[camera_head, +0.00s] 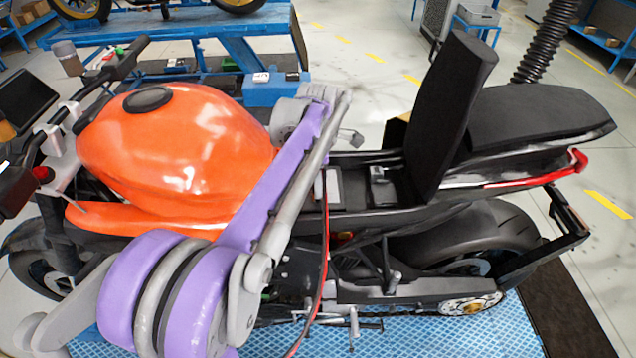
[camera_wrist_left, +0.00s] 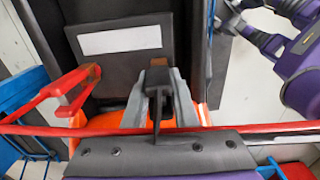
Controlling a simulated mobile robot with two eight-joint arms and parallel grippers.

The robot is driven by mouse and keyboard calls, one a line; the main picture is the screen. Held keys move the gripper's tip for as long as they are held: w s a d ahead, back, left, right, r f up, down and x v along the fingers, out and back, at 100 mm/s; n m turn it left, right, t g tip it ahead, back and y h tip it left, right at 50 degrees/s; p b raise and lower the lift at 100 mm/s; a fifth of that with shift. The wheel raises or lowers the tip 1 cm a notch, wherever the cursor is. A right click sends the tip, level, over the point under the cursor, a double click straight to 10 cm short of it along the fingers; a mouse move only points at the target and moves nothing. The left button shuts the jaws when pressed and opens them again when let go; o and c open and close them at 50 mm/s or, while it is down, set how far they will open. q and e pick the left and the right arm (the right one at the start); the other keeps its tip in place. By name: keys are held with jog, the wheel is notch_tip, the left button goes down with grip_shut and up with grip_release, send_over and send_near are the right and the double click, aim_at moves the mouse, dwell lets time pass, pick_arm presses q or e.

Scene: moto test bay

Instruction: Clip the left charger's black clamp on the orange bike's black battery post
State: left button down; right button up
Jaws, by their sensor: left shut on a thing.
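The orange bike (camera_head: 170,150) stands with its seat (camera_head: 452,110) tipped up over the battery bay. In the left wrist view the black battery (camera_wrist_left: 120,65) has a white label, with a red clamp (camera_wrist_left: 70,92) at its left corner. A copper-coloured piece shows at its right corner, just beyond my fingertips. My left gripper (camera_head: 350,138) is over the bay; in the wrist view its grey fingers (camera_wrist_left: 160,92) are shut on the black clamp (camera_wrist_left: 158,104). The clamp's tip is close to that corner; I cannot tell whether it grips the post.
A red cable (camera_wrist_left: 45,130) crosses just under the fingers in the wrist view and hangs down the bike's side in the head view. A blue box (camera_head: 275,90) sits on a blue stand behind the bike. Blue matting (camera_head: 485,335) lies below.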

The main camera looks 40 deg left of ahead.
pick_arm(q)
jog(key=shift+f+b, duration=0.3)
jog(key=shift+f, duration=0.35)
dwell(0.6)
jog(key=c, duration=0.6)
grip_release()
jog(key=shift+o, duration=0.2)
jog(key=shift+r, duration=0.1)
notch_tip(320, 180, up, 11)
jog(key=shift+f+p, duration=0.1)
jog(key=shift+p, duration=0.3)
jog(key=s+d+f+m+t, duration=0.5)
jog(key=s+d+f+m, duration=1.1)
jog(key=m, duration=1)
notch_tip(320, 180, down, 3)
jog(key=shift+s+d+f+t, duration=0.15)
jog(key=shift+d+t, duration=0.15)
jog(key=shift+d, duration=0.3)
